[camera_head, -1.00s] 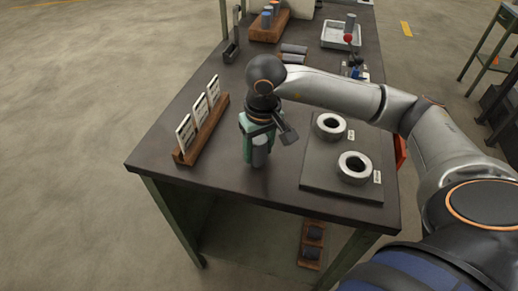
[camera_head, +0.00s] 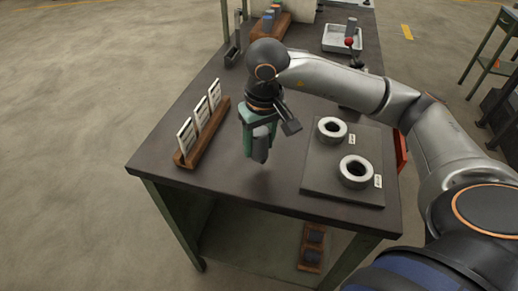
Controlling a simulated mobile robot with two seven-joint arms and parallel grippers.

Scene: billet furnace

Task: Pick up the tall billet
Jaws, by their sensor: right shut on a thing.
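The tall billet (camera_head: 262,147) is a grey cylinder below my right gripper (camera_head: 260,128). The gripper is shut on it and holds it near the front middle of the dark workbench (camera_head: 225,178). The billet's lower end appears a little above the bench top, with a faint shadow under it. The gripper hides its upper part. My left gripper is not in view.
A wooden rack with white cards (camera_head: 202,131) stands to the left of the gripper. To the right, a dark plate (camera_head: 318,184) carries two metal rings (camera_head: 355,171). A metal tray (camera_head: 338,42) and a wooden block with cylinders (camera_head: 268,31) are farther back.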

